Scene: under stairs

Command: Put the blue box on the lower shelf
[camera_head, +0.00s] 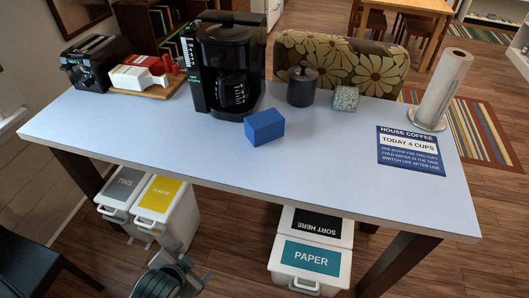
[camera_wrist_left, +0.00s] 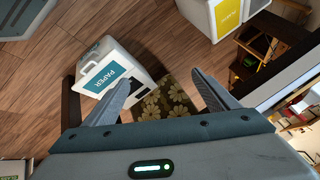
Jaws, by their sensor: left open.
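The blue box (camera_head: 264,128) sits on the pale table (camera_head: 330,165), in front of the coffee maker. It is not seen in the left wrist view. My left gripper (camera_head: 172,278) is low at the bottom of the head view, in front of and below the table's front edge, well apart from the box. In the left wrist view its two fingers (camera_wrist_left: 162,84) are spread with nothing between them. My right gripper is not in view. I cannot tell which surface is the lower shelf.
A coffee maker (camera_head: 226,65), black canister (camera_head: 302,86), speckled cube (camera_head: 345,98), toaster (camera_head: 93,62) and paper towel roll (camera_head: 444,90) stand on the table. A sign (camera_head: 410,150) lies at its right. White bins (camera_head: 310,253) stand underneath. The table's front middle is clear.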

